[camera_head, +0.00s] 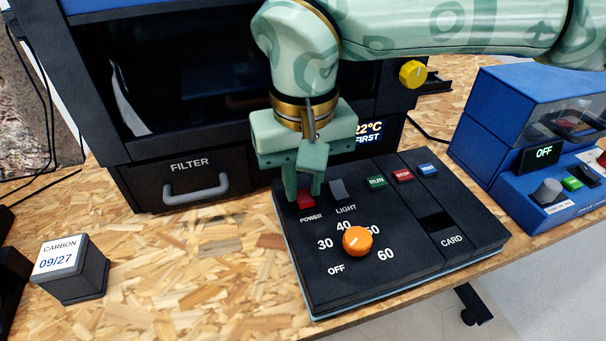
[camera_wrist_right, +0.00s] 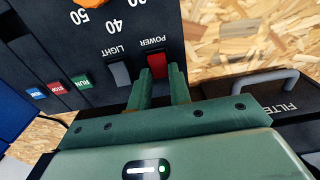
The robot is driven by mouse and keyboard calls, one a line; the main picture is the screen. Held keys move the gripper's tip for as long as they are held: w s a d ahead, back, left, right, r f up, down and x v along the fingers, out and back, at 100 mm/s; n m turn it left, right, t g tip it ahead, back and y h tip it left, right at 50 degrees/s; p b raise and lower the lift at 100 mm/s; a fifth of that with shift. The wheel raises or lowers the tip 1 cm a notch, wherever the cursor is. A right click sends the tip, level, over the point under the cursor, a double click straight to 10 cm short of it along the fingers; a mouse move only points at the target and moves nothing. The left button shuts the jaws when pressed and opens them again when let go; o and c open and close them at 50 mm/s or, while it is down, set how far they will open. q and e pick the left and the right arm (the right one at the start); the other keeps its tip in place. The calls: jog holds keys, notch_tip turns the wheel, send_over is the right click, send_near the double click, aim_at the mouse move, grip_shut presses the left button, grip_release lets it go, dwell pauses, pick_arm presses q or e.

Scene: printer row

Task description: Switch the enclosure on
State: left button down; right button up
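The enclosure's black control panel (camera_head: 300,281) lies on the bench. Its red POWER switch (camera_head: 305,201) is at the upper left, partly hidden by my fingers; it shows clearly in the right wrist view (camera_wrist_right: 157,66). My right gripper (camera_head: 304,193) points down at the red switch, its two fingers a little apart. In the right wrist view the fingertips (camera_wrist_right: 161,72) are at the switch's near edge with an empty gap between them; I cannot tell whether they touch it. The dark enclosure (camera_head: 150,165) stands behind; its display (camera_head: 369,133) is lit and partly covered. My left gripper is not in view.
Beside POWER is the grey LIGHT switch (camera_head: 337,189). RUN (camera_head: 377,181), STOP (camera_head: 403,175) and a blue button (camera_head: 428,168) are further right. An orange dial (camera_head: 357,240) sits in front. A carbon box (camera_head: 72,270) stands left; a blue machine (camera_head: 500,120) reading OFF stands right.

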aim_at(304, 199)
jog(key=o, duration=0.3)
jog(key=shift+o, duration=0.2)
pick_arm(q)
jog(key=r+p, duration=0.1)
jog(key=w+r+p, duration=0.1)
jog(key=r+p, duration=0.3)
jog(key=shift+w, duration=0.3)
pick_arm(e)
notch_tip(304, 199, up, 16)
jog(key=shift+s+r, duration=0.15)
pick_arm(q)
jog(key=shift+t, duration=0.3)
pick_arm(e)
jog(key=shift+r, duration=0.1)
